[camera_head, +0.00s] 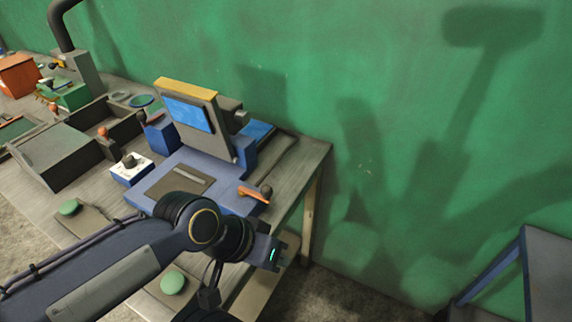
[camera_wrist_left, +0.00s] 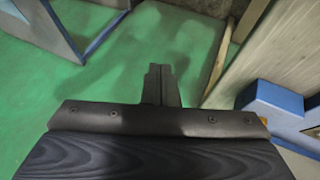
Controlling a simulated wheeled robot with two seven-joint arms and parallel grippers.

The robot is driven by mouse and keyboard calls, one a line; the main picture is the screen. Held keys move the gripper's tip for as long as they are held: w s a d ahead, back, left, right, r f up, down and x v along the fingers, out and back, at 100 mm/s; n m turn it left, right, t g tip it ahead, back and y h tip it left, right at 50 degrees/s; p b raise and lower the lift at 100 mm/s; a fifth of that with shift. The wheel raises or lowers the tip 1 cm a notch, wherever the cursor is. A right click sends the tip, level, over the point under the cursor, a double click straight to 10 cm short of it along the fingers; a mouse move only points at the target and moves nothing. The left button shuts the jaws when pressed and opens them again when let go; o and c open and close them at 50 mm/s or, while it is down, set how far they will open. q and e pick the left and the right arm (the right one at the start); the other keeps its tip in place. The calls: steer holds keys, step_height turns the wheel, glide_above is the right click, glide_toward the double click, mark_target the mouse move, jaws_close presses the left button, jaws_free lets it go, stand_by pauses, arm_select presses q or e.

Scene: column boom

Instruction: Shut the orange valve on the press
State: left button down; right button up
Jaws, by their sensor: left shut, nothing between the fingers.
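The orange valve (camera_head: 255,194) is a small lever at the front right corner of the blue press (camera_head: 185,165). The press has a tilted screen with a yellow top edge and stands on the workbench. My left gripper (camera_head: 279,253) is just beyond the bench's right edge, in front of and to the right of the valve, apart from it. In the left wrist view its fingers (camera_wrist_left: 158,82) are together and empty. Blue parts of the press (camera_wrist_left: 275,104) show at the right there, with a sliver of orange mostly hidden behind the gripper body. My right gripper is not in view.
The grey workbench (camera_head: 295,165) runs along the green wall. Green buttons (camera_head: 174,283) sit at its front edge, and a white box with a dark knob (camera_head: 131,165) stands left of the press. A blue-framed table (camera_head: 545,275) stands far right. The floor between is clear.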

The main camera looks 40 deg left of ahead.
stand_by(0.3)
arm_select(q)
steer(key=w+a+r+g+y, duration=0.1)
steer(key=w+a+r+y, duration=0.1)
steer(key=w+a+r, duration=0.2)
steer(key=w+a+r+n+y, duration=0.1)
steer(key=w+a+r+y, duration=0.2)
steer(key=w+a, duration=0.8)
steer(key=shift+w+r+g, duration=0.4)
steer(key=shift+w+r, duration=0.35)
steer(key=shift+w, duration=0.45)
